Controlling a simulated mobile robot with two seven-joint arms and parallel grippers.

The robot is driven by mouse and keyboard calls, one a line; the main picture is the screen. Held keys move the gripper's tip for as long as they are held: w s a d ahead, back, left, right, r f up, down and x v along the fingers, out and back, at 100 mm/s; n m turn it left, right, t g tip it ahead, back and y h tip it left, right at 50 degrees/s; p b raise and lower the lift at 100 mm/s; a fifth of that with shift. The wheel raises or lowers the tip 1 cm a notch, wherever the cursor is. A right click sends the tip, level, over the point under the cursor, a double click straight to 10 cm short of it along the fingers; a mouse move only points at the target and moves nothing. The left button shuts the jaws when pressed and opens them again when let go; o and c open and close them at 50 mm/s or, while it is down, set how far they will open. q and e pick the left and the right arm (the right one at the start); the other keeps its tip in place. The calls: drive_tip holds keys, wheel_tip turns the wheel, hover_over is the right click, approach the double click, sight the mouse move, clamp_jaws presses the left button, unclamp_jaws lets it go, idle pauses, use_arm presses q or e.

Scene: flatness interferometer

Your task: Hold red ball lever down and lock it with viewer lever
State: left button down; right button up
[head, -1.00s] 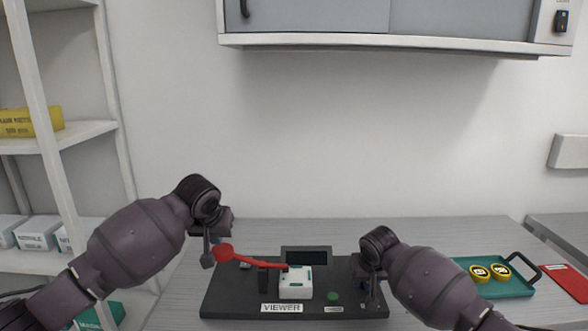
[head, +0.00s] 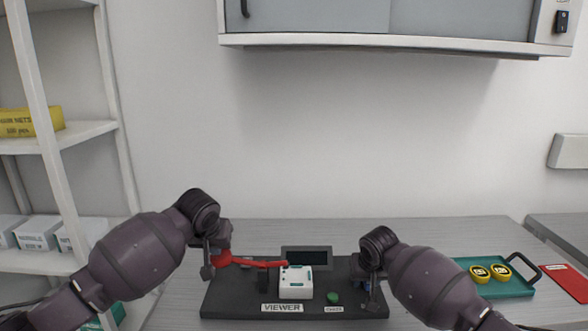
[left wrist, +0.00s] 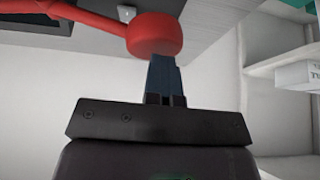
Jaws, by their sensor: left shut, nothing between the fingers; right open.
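The red ball lever (head: 262,264) runs from its red ball on the left to the white block (head: 295,283) on the dark viewer base (head: 235,300). My left gripper (head: 207,271) is shut and empty, at the ball's left in the head view. In the left wrist view the shut fingers (left wrist: 165,75) reach up to the red ball (left wrist: 155,35) and appear to touch or nearly touch it. My right gripper (head: 370,287) is open over the right end of the base. I cannot make out the viewer lever; it may be hidden behind the right gripper.
A dark screen (head: 306,257) stands at the back of the base, and a green button (head: 333,297) is right of the block. A teal tray (head: 490,287) with two yellow round pieces and a red booklet (head: 566,280) lie at right. A shelf (head: 75,137) stands at left.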

sight(216, 258)
use_arm(q)
drive_tip(key=shift+f, duration=2.3)
use_arm(e)
drive_tip(key=c, duration=0.5)
drive_tip(key=shift+n+y, duration=0.9)
drive_tip(key=shift+n, duration=1.5)
drive_tip(key=shift+n+g+y, duration=0.4)
drive_tip(key=shift+n, duration=0.8)
drive_tip(key=shift+n+g+y, duration=0.4)
drive_tip(key=shift+n, duration=0.8)
